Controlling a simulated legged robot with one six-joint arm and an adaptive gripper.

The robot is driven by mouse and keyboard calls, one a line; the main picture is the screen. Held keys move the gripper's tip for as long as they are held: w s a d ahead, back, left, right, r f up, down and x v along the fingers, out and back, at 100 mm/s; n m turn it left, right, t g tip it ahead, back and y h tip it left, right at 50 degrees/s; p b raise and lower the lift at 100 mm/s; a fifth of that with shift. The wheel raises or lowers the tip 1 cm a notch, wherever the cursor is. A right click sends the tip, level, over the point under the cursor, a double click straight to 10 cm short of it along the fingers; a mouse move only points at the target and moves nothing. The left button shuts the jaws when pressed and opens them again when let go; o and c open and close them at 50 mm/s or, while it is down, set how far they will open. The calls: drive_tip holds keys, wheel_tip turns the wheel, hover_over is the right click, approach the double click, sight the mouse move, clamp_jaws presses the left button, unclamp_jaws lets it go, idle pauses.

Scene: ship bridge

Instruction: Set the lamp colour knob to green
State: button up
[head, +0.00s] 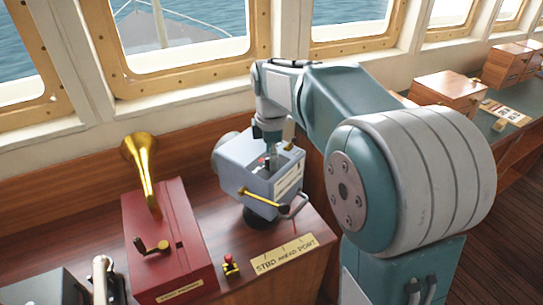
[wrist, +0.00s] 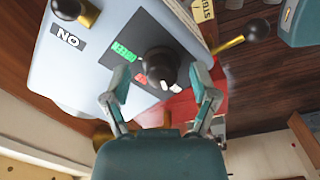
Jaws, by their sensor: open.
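The pale grey-blue lamp box (head: 240,158) stands on the wooden console in the head view. In the wrist view its top face (wrist: 75,85) carries a round black knob (wrist: 162,66), which I take for the colour knob. A green label (wrist: 123,53) lies left of the knob, and a red mark (wrist: 140,78) lies just below it. I cannot tell which mark the knob points at. My gripper (wrist: 158,80) is open, with one finger on either side of the knob; contact is unclear. In the head view my gripper (head: 271,160) is over the box top, partly hiding it.
A black-tipped lever (wrist: 72,9) stands by an ON label. A brass lever (head: 262,199) is on the box front. Left stands a red box (head: 165,225) with a brass horn (head: 142,165).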

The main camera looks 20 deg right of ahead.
drive_tip(key=shift+a+f, duration=0.1)
drive_tip(key=shift+f, duration=0.05)
clamp_jaws()
idle(0.4)
drive_tip(key=m, duration=1.2)
drive_tip(key=shift+s, duration=0.1)
drive_tip(key=m, duration=0.6)
drive_tip(key=shift+m, duration=0.3)
drive_tip(key=m, duration=0.5)
drive_tip(key=shift+a, duration=0.1)
